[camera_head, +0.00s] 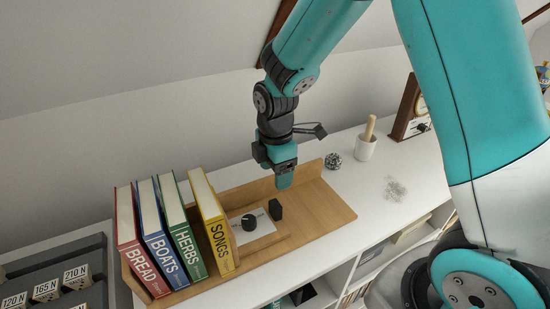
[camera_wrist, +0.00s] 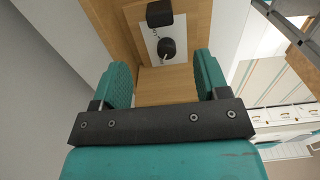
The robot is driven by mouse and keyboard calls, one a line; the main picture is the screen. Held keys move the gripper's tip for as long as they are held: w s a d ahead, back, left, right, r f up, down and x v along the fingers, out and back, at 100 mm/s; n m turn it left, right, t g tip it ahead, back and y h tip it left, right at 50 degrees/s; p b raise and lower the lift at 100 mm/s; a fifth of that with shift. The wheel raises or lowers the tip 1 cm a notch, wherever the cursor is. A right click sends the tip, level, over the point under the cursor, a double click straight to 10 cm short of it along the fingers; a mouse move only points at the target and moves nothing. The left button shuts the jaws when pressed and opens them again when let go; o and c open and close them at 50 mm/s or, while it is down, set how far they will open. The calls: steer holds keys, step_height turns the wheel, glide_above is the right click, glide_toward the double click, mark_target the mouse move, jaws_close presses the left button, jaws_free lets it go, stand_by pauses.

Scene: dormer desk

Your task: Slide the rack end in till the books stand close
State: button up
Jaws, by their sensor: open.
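The wooden rack (camera_head: 325,205) lies on the white shelf top. Four books stand at its left: red BREAD (camera_head: 131,240), blue BOATS (camera_head: 160,235), green HERBS (camera_head: 187,235) and yellow SONGS (camera_head: 214,228), with narrow gaps between them. I cannot clearly tell the sliding rack end from the rest of the wood right of SONGS. My gripper (camera_head: 284,180) is above the rack's right part, apart from the books. In the wrist view my gripper (camera_wrist: 163,82) is open, with bare wood (camera_wrist: 165,85) showing between its fingers.
A black knob (camera_head: 249,221) and black block (camera_head: 275,210) sit over a white card right of SONGS. A speckled ball (camera_head: 333,161), a white pot (camera_head: 366,147) and a brown-framed device (camera_head: 410,112) stand behind. Marked weights (camera_head: 46,290) sit in a grey tray at left.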

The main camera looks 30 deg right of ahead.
steer(key=shift+r, duration=2.05)
